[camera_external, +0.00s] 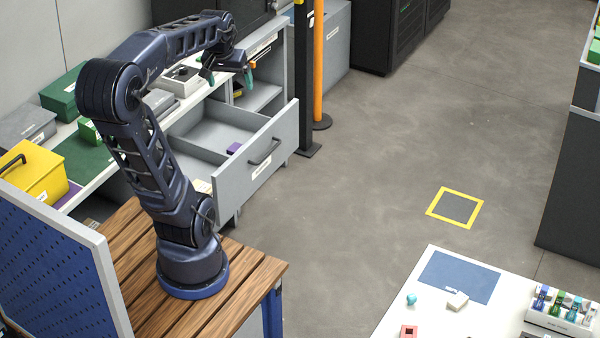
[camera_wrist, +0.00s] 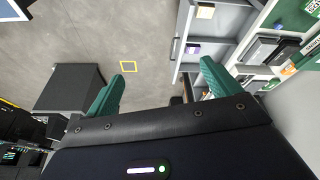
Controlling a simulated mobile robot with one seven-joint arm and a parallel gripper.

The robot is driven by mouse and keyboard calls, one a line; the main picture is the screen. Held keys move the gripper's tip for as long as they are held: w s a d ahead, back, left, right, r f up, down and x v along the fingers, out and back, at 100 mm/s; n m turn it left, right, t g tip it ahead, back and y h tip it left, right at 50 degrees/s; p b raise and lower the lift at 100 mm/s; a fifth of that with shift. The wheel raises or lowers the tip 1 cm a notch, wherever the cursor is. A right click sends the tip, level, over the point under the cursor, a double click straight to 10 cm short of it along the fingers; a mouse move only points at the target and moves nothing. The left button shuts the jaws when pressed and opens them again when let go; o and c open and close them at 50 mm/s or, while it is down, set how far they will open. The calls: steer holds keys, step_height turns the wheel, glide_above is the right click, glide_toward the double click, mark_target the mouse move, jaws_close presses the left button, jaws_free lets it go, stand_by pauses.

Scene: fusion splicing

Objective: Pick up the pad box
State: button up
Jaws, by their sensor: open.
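My gripper (camera_external: 230,77) is raised above the far end of the wall bench, its teal fingers apart with nothing between them. In the wrist view the gripper (camera_wrist: 163,70) points toward open floor. The open grey drawer (camera_external: 270,167) holds a small purple box (camera_external: 233,148), also seen in the wrist view (camera_wrist: 193,48). A cream box (camera_external: 202,187) is in the drawer's nearer part, and it also shows in the wrist view (camera_wrist: 205,11). No readable label shows which one is the pad box. My gripper is apart from both.
The bench holds a yellow case (camera_external: 35,178), a green box (camera_external: 62,95) and a pale device (camera_external: 182,80). An orange post (camera_external: 318,70) stands beyond the drawer. A white table (camera_external: 410,300) is at the front right. The floor between is clear.

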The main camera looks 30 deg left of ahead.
steer(key=w+a+f+n+g, duration=0.15)
steer(key=w+a, duration=0.25)
steer(key=a, duration=0.6)
steer(key=w+a+f+n, duration=0.3)
steer(key=w+a, duration=0.1)
steer(key=a, duration=0.7)
steer(key=w+a+f+n+g, duration=0.1)
steer(key=w+a+f+n, duration=0.15)
steer(key=a, duration=0.75)
steer(key=n+g, duration=0.1)
steer(key=n, duration=0.5)
glide_toward(94, 127)
steer(key=shift+h, duration=0.3)
steer(key=w+a, duration=0.1)
steer(key=w+a+f, duration=0.1)
steer(key=w+a, duration=0.1)
steer(key=shift+w+f, duration=0.1)
steer(key=shift+f, duration=0.25)
steer(key=shift+a+f, duration=0.15)
steer(key=shift+a, duration=0.05)
steer(key=f, duration=1)
steer(key=shift+a+f, duration=0.2)
steer(key=shift+f, duration=0.15)
steer(key=c, duration=1.1)
